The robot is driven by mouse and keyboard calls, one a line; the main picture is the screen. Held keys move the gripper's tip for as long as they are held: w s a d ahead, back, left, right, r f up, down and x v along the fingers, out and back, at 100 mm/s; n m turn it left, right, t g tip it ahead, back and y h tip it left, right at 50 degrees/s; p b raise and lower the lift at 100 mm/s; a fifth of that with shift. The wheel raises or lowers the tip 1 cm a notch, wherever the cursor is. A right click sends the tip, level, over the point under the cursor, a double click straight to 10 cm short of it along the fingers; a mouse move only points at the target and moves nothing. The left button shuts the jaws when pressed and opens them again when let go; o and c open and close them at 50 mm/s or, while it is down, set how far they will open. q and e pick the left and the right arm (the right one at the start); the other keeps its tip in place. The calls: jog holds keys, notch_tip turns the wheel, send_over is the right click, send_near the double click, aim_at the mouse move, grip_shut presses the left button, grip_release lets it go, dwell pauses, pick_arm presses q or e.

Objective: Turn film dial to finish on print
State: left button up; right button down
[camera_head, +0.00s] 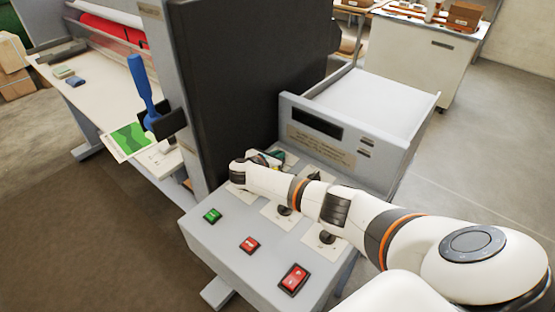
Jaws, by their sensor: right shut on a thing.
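My right arm reaches in from the right across the laminator's sloped control panel (215,238). My right gripper (266,159) is at the back of the panel, shut on what seems to be a dial there. The wrist and arm mostly hide that dial, and I cannot read its setting. Other dark knobs on white label plates show beside my arm: a near knob (284,210) and a nearer one (326,237). A print with a green picture (130,138) lies at the edge of the feed table on the left. My left gripper is not in view.
The panel's front holds a green button (212,216), a red button (249,245) and a larger red switch (293,279). A tray with a dark display (311,118) is behind the panel.

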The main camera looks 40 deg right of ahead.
jog(key=shift+w+m+g+h+b, duration=0.1)
jog(key=shift+m+g+h+b, duration=0.35)
jog(key=shift+m+g, duration=0.25)
jog(key=shift+r, duration=0.1)
jog(key=c, duration=1.5)
grip_release()
jog(key=shift+o, duration=0.2)
jog(key=b+v, duration=0.1)
jog(key=v, duration=1.1)
jog(key=shift+w+r, duration=0.1)
